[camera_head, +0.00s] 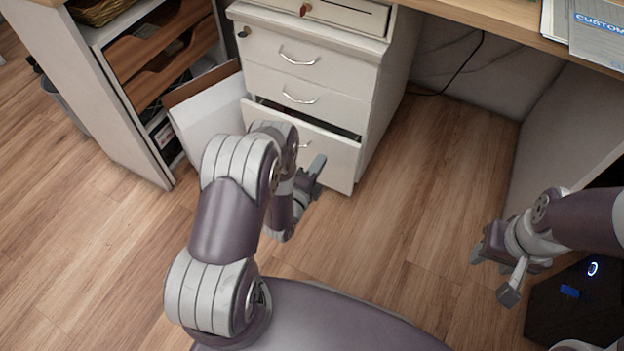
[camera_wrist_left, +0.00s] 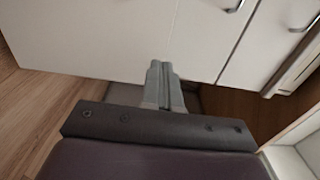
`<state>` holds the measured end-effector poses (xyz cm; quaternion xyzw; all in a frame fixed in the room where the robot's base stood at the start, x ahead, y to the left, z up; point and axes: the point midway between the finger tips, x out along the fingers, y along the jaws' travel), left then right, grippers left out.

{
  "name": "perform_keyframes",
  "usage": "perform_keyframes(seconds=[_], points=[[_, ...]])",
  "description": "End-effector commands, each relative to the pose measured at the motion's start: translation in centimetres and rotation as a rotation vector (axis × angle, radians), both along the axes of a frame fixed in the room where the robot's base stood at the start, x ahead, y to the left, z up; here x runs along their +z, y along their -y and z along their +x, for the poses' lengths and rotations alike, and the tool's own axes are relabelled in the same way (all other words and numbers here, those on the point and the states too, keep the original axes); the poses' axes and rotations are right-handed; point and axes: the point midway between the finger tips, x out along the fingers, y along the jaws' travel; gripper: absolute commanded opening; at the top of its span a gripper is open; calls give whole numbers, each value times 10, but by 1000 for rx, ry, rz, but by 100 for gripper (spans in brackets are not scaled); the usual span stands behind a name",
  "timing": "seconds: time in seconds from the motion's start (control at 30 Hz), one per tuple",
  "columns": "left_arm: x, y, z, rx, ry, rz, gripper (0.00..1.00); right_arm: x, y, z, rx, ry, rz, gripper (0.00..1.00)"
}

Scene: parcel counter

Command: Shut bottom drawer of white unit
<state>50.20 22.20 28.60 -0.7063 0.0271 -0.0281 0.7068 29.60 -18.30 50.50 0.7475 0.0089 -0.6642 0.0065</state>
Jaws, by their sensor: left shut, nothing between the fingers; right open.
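The white drawer unit (camera_head: 313,50) stands under the counter in the head view. Its bottom drawer (camera_head: 338,165) is pulled partly out, with a dark gap along its top edge; my left arm hides part of its front. The bottom handle (camera_head: 305,146) shows only in part. The drawers above look closed. My left gripper (camera_head: 316,168) is shut and empty in front of the bottom drawer; contact cannot be told. In the left wrist view its fingers (camera_wrist_left: 163,78) point at the white fronts (camera_wrist_left: 95,35). My right gripper (camera_head: 493,276) is open and empty at the right, away from the unit.
A white and brown panel (camera_head: 212,112) stands beside the unit's left side. A shelf unit (camera_head: 150,62) with wooden trays is further left. The wooden floor (camera_head: 430,165) right of the unit is clear. A cable (camera_head: 462,70) hangs under the counter.

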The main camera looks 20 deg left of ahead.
Motion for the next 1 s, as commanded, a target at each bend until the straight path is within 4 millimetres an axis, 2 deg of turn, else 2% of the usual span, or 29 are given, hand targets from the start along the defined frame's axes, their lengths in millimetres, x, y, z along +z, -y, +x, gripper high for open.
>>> perform_keyframes(seconds=[0.03, 0.1, 0.3, 0.43, 0.8, 1.0], points=[[-5, 1, 10, -2, 3, 1, 0, -11, 0, 0, 0, 0, 0, 46], [-4, 2, 25, -1, 4, 0, 0, -17, 0, 0, 0, 0, 0, 46], [-3, 4, 52, 0, 1, -2, 0, -32, 0, 0, 0, 0, 0, 46], [-1, 5, 59, 1, 1, -3, 0, -34, 0, 0, 0, 0, 0, 46], [0, 5, 62, 0, 0, -3, 0, -34, 0, 0, 0, 0, 0, 46], [-2, 7, 95, -1, 2, 0, 0, -45, 0, 0, 0, 0, 0, 46]])
